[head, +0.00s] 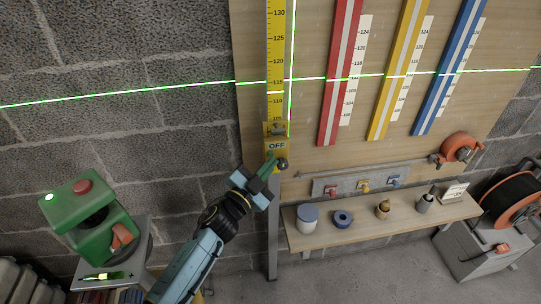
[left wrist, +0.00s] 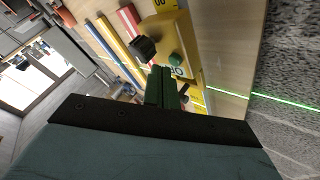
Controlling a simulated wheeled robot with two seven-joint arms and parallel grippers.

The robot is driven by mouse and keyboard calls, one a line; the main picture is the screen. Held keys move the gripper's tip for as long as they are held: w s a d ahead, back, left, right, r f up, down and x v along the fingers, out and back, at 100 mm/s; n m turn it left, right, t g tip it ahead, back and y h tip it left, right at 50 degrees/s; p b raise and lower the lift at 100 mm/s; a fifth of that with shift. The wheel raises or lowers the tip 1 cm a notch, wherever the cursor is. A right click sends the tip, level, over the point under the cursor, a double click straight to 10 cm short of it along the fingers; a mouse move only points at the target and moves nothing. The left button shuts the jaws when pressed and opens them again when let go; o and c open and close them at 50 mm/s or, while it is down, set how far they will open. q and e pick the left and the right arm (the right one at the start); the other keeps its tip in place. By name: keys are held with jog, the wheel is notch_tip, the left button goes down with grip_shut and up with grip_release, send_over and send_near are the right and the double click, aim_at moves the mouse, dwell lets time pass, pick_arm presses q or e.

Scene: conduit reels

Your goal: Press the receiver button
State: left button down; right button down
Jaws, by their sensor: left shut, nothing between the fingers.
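The yellow receiver (head: 269,130) sits on the upright yellow staff (head: 276,60), and its label reads OFF. In the left wrist view the receiver (left wrist: 182,32) shows a green button (left wrist: 176,60) and a dark knob (left wrist: 143,47). My left gripper (head: 271,163) is shut and empty, at the lower part of the receiver. In the left wrist view its green fingertips (left wrist: 161,72) are just beside the green button. I cannot tell whether they touch it. In the head view my fingers hide the button. My right gripper is not in view.
A green laser unit (head: 85,213) with a red button stands on a stand at left; green lines cross the wall. Red (head: 341,70), yellow (head: 398,70) and blue (head: 450,70) strips hang on the board. A shelf (head: 385,226) with small items juts out at right.

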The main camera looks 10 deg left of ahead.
pick_arm(q)
jog(key=shift+w, duration=0.2)
dwell(0.5)
jog(key=shift+w+a, duration=0.2)
jog(key=shift+w, duration=0.05)
jog(key=shift+s+d, duration=0.1)
jog(key=shift+s, duration=0.05)
jog(key=shift+s+d, duration=0.1)
jog(key=shift+s, duration=0.2)
jog(key=s, duration=0.1)
jog(key=s+d+p, duration=0.1)
jog(key=s, duration=0.1)
jog(key=s+d+p, duration=0.1)
jog(key=s, duration=0.1)
jog(key=shift+s+d, duration=0.15)
jog(key=shift+s, duration=0.1)
dwell(0.3)
dwell(1.8)
